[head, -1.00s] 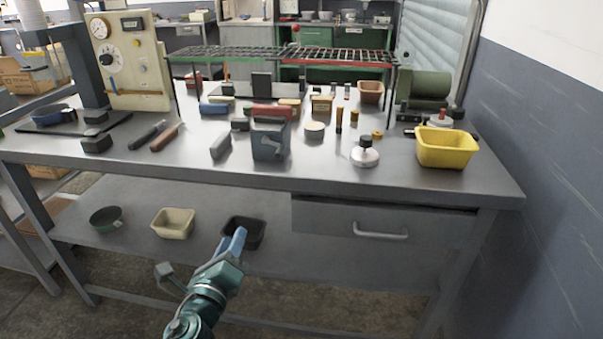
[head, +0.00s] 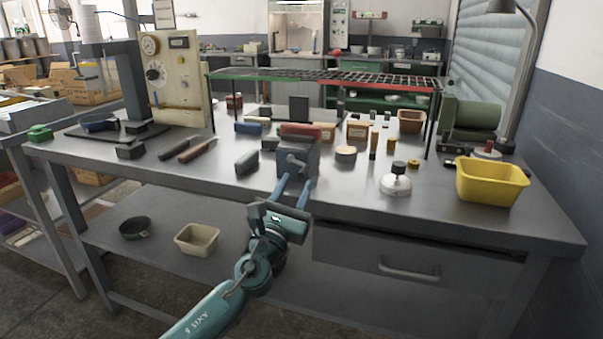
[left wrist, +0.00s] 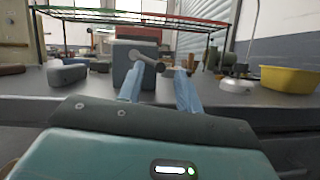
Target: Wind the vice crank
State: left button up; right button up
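The vice (head: 298,168) is a dark grey block near the front edge of the workbench. Its small metal crank (head: 293,160) is on the front face. In the left wrist view the vice (left wrist: 124,63) stands straight ahead, and the crank (left wrist: 148,62) slants from upper left to lower right, ending in a round knob. My left gripper (head: 294,184) is open, its two blue fingers apart and pointing at the vice front. In the left wrist view the fingertips (left wrist: 157,78) look just short of or beside the crank; exact contact cannot be told. My right gripper is out of view.
A wire rack (head: 320,80) stands behind. A drawer (head: 410,262) is below the top.

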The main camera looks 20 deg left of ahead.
aim_at(301, 172)
pick_arm(q)
jog(key=shift+x, duration=2.05)
jog(key=shift+c, duration=0.2)
grip_shut()
